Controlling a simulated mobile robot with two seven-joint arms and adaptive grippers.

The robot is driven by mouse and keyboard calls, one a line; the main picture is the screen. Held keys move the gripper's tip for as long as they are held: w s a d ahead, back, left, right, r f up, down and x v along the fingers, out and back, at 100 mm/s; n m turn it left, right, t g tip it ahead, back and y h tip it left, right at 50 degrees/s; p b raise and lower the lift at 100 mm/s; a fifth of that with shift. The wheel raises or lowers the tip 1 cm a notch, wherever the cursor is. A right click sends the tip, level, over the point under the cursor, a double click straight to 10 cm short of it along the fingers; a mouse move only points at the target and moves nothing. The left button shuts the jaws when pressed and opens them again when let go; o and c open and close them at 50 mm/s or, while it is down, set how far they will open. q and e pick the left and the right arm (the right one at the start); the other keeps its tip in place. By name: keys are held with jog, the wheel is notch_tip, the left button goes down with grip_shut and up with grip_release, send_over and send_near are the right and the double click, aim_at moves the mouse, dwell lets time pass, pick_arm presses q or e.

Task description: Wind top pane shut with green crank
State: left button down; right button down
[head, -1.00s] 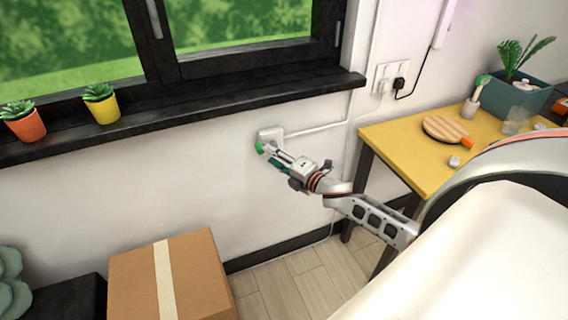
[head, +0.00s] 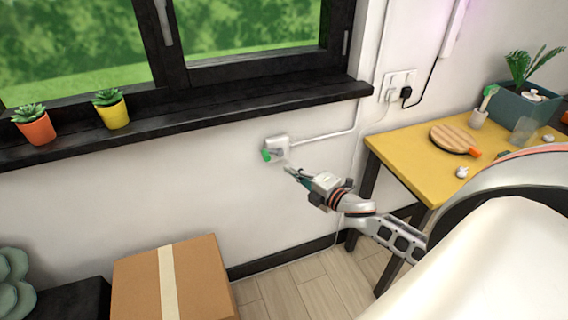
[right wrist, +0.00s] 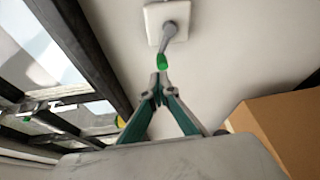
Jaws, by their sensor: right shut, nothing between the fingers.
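The crank has a green knob (head: 267,156) on a grey arm and sits on a white wall box (head: 276,146) below the window sill. The knob points to the lower left in the head view. In the right wrist view the green knob (right wrist: 162,61) hangs from the grey arm just beyond my fingertips. My right gripper (head: 290,170) is shut and empty, a little to the lower right of the crank and apart from it. Its closed fingers also show in the right wrist view (right wrist: 159,88). The top pane is not clearly in view. My left gripper is not in view.
A black window sill (head: 190,118) with two potted succulents runs above the crank. A cardboard box (head: 205,280) stands on the floor at lower left. A yellow table (head: 400,150) with small items is at right. The wall around the crank is clear.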

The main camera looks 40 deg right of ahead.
aim_at(275, 153)
notch_tip(275, 153, up, 6)
jog(key=s+d+m+h, duration=0.15)
jog(key=m+h, duration=0.25)
jog(key=m, duration=2.6)
jog(key=shift+g, duration=0.4)
jog(key=w+f, duration=0.1)
jog(key=w, duration=0.2)
jog(key=w+a+f, duration=0.1)
jog(key=w+f, duration=0.1)
jog(key=w, duration=0.2)
jog(key=w+a+f, duration=0.1)
jog(key=w+f, duration=0.1)
jog(key=w, duration=0.1)
jog(key=shift+w, duration=0.15)
